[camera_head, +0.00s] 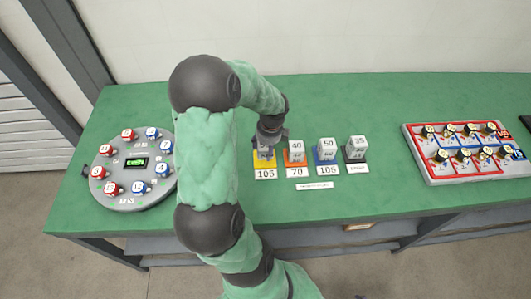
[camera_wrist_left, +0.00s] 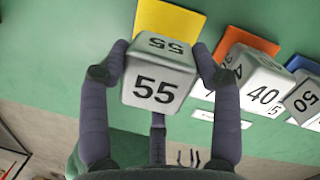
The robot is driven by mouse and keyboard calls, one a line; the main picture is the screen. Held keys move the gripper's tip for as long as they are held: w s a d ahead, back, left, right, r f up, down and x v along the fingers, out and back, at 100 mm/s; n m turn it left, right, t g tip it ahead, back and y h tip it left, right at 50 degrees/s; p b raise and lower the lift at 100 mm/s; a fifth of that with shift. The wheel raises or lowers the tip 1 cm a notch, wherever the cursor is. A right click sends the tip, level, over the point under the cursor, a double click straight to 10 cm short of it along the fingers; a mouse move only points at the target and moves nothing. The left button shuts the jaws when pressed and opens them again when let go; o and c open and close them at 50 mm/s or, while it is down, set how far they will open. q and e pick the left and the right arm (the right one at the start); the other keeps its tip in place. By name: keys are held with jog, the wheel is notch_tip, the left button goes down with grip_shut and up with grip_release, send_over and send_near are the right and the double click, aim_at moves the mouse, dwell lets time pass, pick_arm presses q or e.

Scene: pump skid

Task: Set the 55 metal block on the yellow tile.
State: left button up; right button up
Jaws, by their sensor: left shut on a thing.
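The 55 metal block (camera_wrist_left: 160,80) is a light grey cube with black numbers, between the fingers of my left gripper (camera_wrist_left: 158,70) in the left wrist view. That gripper is shut on it. The yellow tile (camera_wrist_left: 170,19) shows just beyond the block there, partly covered by it. In the head view my left gripper (camera_head: 267,145) points down over the yellow tile (camera_head: 259,163), and the block is largely hidden by it. I cannot tell whether the block touches the tile. My right gripper is not in view.
To the right stand a 40 block (camera_head: 296,149) on an orange tile, a 50 block (camera_head: 327,147) on a blue tile and another block (camera_head: 356,144) on a black tile. A round dial panel (camera_head: 136,162) is left. A red-edged tray (camera_head: 430,177) is far right.

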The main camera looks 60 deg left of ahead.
aim_at(266, 151)
pick_arm(q)
jog(key=shift+w+a+f, duration=0.15)
jog(key=shift+a+f, duration=0.1)
jog(key=shift+f, duration=0.1)
jog(key=shift+w+a+f+b, duration=0.1)
jog(key=shift+a+f+b, duration=0.1)
jog(key=shift+f+b, duration=1.1)
jog(key=shift+f+p, duration=0.35)
jog(key=shift+f, duration=0.05)
jog(key=shift+f, duration=0.1)
jog(key=o, duration=1.6)
jog(key=r+p, duration=0.1)
jog(key=r, duration=0.3)
jog(key=d+r+p, duration=0.1)
jog(key=r, duration=0.3)
jog(key=d+r+p, duration=0.1)
jog(key=r, duration=0.3)
jog(key=shift+w+r+p, duration=0.1)
jog(key=shift+w+p, duration=0.1)
jog(key=shift+p, duration=0.2)
